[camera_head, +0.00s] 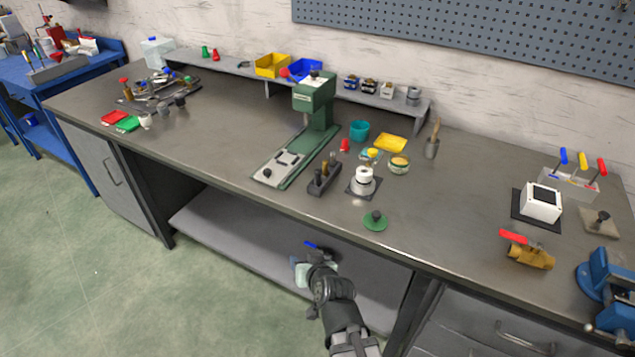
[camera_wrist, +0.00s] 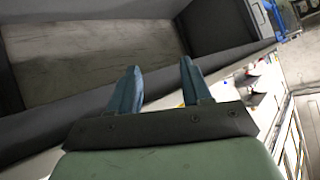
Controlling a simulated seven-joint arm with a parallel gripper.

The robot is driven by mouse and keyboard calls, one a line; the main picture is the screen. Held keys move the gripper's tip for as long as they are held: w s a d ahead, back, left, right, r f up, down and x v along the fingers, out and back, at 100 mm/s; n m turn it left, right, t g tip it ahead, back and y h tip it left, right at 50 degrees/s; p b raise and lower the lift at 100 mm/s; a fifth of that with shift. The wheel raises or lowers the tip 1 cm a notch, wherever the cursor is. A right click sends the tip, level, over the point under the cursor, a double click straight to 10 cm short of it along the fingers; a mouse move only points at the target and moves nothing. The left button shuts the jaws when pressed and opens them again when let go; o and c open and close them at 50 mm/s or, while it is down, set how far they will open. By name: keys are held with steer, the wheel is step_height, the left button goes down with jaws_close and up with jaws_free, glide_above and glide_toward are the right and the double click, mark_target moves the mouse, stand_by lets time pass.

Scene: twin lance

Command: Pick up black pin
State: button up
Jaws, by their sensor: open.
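A dark block (camera_head: 320,182) stands on the bench just right of the green press, with several small upright pins in it. At least one looks dark and one tan. A green disc (camera_head: 375,223) with a black knob-like piece (camera_head: 376,215) on top lies near the front edge. I cannot tell for sure which piece is the black pin. My gripper (camera_head: 304,257) is in front of the bench, lower in the picture than the disc and the block, and apart from both. In the wrist view my gripper (camera_wrist: 160,66) has its two blue-grey fingers spread with nothing between them.
The green press (camera_head: 315,115) stands behind and left of the block. A white round part on a dark plate (camera_head: 363,187) stands right beside the block. The bench's front edge and open lower shelf (camera_head: 235,235) are near my arm.

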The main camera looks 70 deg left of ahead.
steer(key=w+a+r+t+y, duration=0.2)
steer(key=w+a+r+y, duration=0.15)
steer(key=r, duration=0.35)
steer(key=t+y, duration=0.3)
glide_toward(318, 177)
steer(key=shift+x, duration=4.3)
jaws_close()
